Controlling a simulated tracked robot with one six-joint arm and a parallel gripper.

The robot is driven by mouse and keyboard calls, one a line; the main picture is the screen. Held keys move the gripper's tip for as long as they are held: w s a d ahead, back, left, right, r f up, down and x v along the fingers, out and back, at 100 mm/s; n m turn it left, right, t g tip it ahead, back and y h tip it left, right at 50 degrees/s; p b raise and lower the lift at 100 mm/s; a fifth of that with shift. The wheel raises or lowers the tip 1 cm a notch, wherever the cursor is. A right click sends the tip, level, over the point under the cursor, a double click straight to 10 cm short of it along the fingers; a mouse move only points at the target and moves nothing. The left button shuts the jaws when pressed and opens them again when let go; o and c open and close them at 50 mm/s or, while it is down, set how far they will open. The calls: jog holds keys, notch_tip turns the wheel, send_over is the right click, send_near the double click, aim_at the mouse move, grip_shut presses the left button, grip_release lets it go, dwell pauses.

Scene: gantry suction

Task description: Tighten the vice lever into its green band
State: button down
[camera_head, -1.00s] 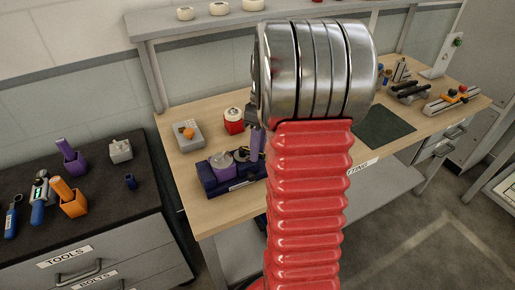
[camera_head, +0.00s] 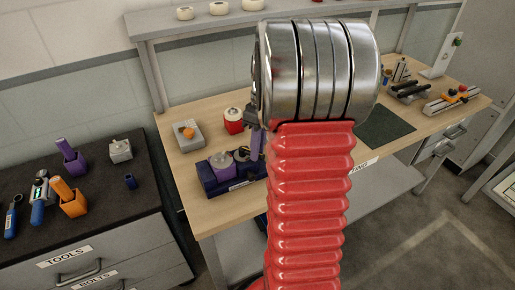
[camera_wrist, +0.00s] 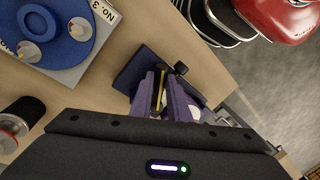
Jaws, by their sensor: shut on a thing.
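My gripper (camera_wrist: 163,76) has purple fingers and reaches down over this fixture. The fingers are shut on a thin piece with a yellow strip between them, which I take to be the vice lever (camera_wrist: 160,92). A black knob (camera_wrist: 181,68) sits just beside the fingertips. In the head view my arm hides most of the gripper. I cannot make out a green band.
A red canister (camera_head: 233,121) and a grey box with an orange knob (camera_head: 188,134) stand behind the fixture. A plate with a blue disc (camera_wrist: 48,30) lies nearby. The dark tool cabinet (camera_head: 105,220) is at the left. A dark mat (camera_head: 385,128) lies right of my arm.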

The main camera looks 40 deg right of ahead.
jog(key=shift+s+a+m, duration=0.1)
jog(key=shift+a+m, duration=0.1)
jog(key=shift+m, duration=0.3)
jog(key=c, duration=1.7)
grip_release()
jog(key=shift+r, duration=0.1)
jog(key=d+r, duration=0.1)
jog(key=r, duration=0.8)
jog(key=d+r, duration=0.1)
jog(key=r, duration=0.3)
jog(key=shift+w+d+r, duration=0.15)
jog(key=shift+w+d, duration=0.15)
